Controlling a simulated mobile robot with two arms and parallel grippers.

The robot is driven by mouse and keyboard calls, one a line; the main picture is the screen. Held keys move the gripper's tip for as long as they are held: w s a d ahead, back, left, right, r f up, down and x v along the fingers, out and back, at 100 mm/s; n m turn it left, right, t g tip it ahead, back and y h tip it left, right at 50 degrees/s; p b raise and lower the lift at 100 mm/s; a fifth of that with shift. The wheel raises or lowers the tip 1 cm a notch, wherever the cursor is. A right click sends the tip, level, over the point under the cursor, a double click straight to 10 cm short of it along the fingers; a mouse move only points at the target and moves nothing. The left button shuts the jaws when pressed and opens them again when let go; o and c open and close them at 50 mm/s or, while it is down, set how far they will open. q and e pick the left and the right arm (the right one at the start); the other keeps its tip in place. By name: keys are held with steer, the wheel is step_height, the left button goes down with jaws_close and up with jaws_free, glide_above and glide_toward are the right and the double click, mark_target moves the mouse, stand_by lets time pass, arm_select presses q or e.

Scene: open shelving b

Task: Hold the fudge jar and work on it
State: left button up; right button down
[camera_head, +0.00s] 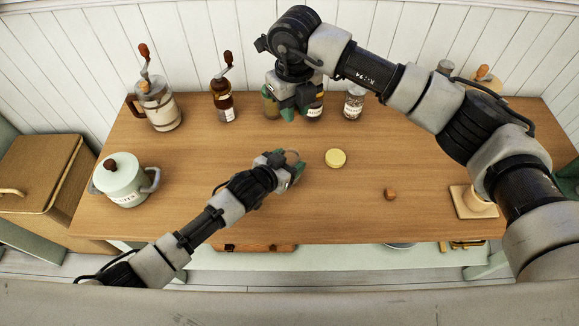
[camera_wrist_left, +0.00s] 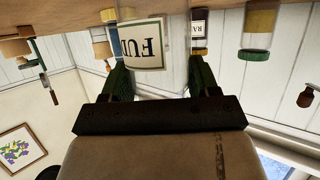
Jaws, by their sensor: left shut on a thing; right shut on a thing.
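The fudge jar (camera_wrist_left: 142,45) shows between my left fingers in the left wrist view, its cream label upside down and partly reading "FU". In the head view only a small part of the jar (camera_head: 292,155) shows at the fingertips, above the front middle of the table. My left gripper (camera_head: 290,167) is shut on it. My right gripper (camera_head: 291,108) points down in front of the back row of jars. It is shut, but what it holds is hidden. A round yellow lid-like disc (camera_head: 335,158) lies on the table just right of my left gripper.
On the wooden table (camera_head: 230,150) stand a lidded pot (camera_head: 123,180), a jug-like grinder (camera_head: 158,106) and a brown mill (camera_head: 222,104). Several jars, including a clear one (camera_head: 353,103), stand at the back. A small brown piece (camera_head: 390,194) lies right of centre.

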step_height(320, 180, down, 4)
steer(key=d, duration=0.2)
glide_above(299, 158)
steer(key=shift+f, duration=3)
steer(key=c, duration=0.9)
jaws_free()
steer(key=shift+o, duration=0.2)
step_height(299, 158, up, 12)
